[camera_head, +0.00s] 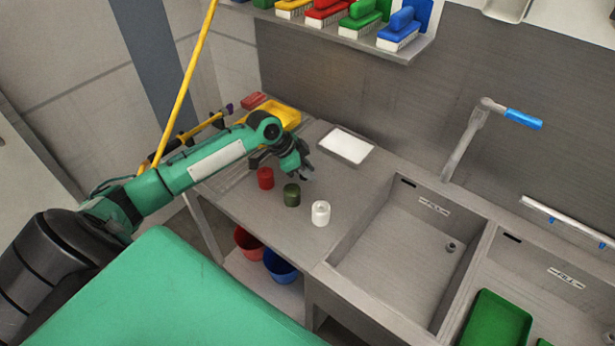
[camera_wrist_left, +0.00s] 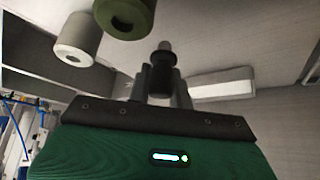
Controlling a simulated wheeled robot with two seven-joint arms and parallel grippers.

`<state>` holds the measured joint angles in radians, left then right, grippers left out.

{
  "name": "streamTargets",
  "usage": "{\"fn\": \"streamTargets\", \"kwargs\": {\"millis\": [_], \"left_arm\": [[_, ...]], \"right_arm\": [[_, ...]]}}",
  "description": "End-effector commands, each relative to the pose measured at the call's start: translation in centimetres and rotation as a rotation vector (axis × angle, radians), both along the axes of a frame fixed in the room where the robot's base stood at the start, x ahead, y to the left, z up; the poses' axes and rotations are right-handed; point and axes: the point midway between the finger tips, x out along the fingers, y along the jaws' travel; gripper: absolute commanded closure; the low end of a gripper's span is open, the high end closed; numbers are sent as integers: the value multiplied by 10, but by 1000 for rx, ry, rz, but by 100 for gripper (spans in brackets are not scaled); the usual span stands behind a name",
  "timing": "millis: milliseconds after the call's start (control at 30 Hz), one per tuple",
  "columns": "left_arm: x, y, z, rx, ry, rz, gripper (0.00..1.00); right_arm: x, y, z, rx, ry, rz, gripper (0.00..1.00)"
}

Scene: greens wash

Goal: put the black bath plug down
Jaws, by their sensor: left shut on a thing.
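My left gripper (camera_head: 306,176) is low over the counter left of the first sink, behind the green and white pots. In the left wrist view my left gripper (camera_wrist_left: 163,85) is shut on the black bath plug (camera_wrist_left: 161,58), a small dark piece with a grey top, held between the fingertips. In the head view the plug is too small and too hidden by the fingers to make out. I cannot tell whether it touches the counter. My right gripper is not in view.
A red pot (camera_head: 265,178), a green pot (camera_head: 292,195) and a white pot (camera_head: 320,213) stand in a row on the counter (camera_head: 245,205). A white shallow tray (camera_head: 346,146) lies behind my left gripper. The sink (camera_head: 400,250) is to the right, with a tap (camera_head: 468,140) behind.

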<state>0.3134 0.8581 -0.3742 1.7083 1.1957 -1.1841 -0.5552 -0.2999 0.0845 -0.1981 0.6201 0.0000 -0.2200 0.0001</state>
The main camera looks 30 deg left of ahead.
Motion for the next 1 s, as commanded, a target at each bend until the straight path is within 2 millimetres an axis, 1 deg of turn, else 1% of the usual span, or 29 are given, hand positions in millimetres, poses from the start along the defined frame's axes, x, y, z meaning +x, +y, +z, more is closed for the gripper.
{"fn": "streamTargets", "kwargs": {"millis": [233, 300, 600, 633, 700, 733, 1000], "left_arm": [[-1, 0, -34, -1, 4, 1, 100], [-1, 0, -38, 0, 2, 0, 100], [-1, 0, -41, 0, 1, -1, 100], [-1, 0, -40, 0, 1, -1, 74], [-1, 0, -40, 0, 1, -1, 60], [-1, 0, -40, 0, 1, -1, 58], [-1, 0, -39, 0, 1, -1, 58]], "right_arm": [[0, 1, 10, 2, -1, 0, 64], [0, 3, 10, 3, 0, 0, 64], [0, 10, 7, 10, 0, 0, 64], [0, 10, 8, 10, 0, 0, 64], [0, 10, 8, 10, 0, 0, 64], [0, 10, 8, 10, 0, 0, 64], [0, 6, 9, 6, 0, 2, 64]]}}
